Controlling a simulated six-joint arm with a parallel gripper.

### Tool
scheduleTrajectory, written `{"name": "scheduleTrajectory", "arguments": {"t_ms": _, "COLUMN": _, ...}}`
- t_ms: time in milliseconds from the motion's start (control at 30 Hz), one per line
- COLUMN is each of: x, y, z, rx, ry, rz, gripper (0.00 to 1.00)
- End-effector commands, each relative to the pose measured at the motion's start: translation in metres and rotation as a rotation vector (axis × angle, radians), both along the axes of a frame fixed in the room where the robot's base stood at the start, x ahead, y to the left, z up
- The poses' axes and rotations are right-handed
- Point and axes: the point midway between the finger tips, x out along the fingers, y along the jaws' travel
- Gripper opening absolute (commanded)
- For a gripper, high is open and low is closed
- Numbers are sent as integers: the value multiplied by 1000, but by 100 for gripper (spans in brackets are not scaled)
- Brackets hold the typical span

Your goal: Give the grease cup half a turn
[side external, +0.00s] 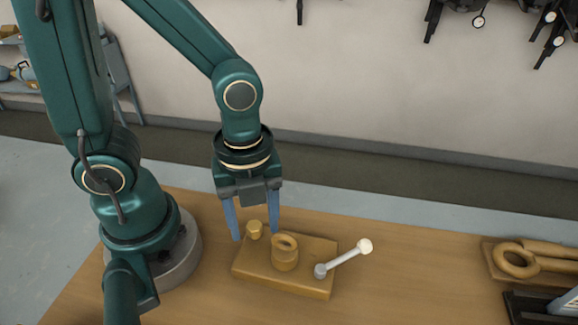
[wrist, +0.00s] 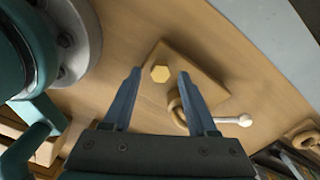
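A wooden block (side external: 247,270) lies on the bench and carries three fittings. The small brass-coloured hexagonal cap at its back left, which looks like the grease cup (side external: 255,230), also shows in the wrist view (wrist: 160,74). My gripper (side external: 255,236) points down at it, with its blue fingers apart. In the wrist view, the fingertips (wrist: 159,73) appear one on each side of the cup, with a gap on both sides. Nothing is held. I cannot tell how far down the fingertips reach beside the cup.
A ring-topped fitting (side external: 285,258) stands close to the right finger. A grey lever with a pale ball end (side external: 365,246) sticks out to the right of the block. Wooden parts (side external: 520,262) and a dark tray (side external: 532,306) lie far right. The bench between is clear.

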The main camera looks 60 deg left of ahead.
Motion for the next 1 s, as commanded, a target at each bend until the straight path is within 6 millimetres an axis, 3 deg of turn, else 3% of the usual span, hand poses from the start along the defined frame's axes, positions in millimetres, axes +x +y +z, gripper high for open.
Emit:
{"name": "scheduleTrajectory", "arguments": {"t_ms": 233, "x": 1, "y": 0, "z": 6, "rx": -2, "ry": -3, "rz": 1, "gripper": 58}}
{"name": "scheduleTrajectory", "arguments": {"t_ms": 633, "x": 1, "y": 0, "z": 47, "rx": -1, "ry": -4, "rz": 0, "gripper": 58}}
{"name": "scheduleTrajectory", "arguments": {"t_ms": 1000, "x": 0, "y": 0, "z": 51, "rx": 0, "ry": 0, "rz": 0, "gripper": 58}}
